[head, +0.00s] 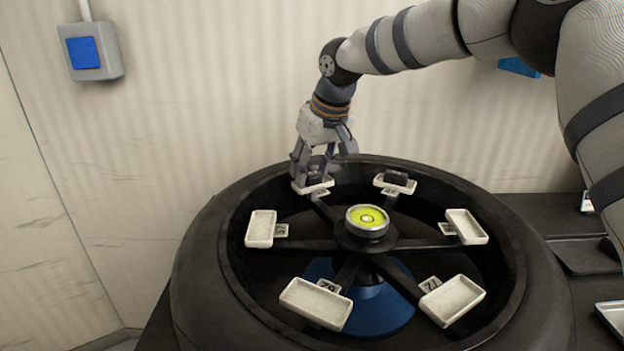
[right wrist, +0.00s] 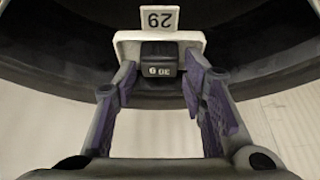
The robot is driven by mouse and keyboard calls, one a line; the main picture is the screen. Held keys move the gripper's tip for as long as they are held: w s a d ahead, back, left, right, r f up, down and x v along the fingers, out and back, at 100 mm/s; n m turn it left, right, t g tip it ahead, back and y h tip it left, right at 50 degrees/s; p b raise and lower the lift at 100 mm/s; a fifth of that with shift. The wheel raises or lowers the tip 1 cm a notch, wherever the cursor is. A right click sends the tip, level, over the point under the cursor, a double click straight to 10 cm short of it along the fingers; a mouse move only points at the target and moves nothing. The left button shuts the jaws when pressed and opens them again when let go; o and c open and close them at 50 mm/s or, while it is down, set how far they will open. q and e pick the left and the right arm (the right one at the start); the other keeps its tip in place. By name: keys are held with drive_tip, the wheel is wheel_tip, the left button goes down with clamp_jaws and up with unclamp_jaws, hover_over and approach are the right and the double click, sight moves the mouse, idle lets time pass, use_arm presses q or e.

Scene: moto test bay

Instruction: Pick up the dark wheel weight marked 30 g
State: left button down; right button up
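The dark wheel weight (right wrist: 158,70) marked 30 g lies in a white tray (right wrist: 126,37) on the wheel's far side. In the head view the weight (head: 314,177) is partly hidden by my right gripper (head: 313,173). In the right wrist view my right gripper (right wrist: 160,95) is open, with purple finger pads on either side of the tray's near end and gaps between them and the weight. My left gripper is not in view.
A second dark weight (head: 397,178) lies in the tray to the right. Several other white trays on the wheel (head: 200,270) look empty. A round hub piece with a yellow-green top (head: 366,219) stands at the centre. The wall (head: 220,90) is close behind.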

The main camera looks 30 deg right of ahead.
drive_tip(key=c, duration=0.7)
drive_tip(key=shift+r, duration=0.1)
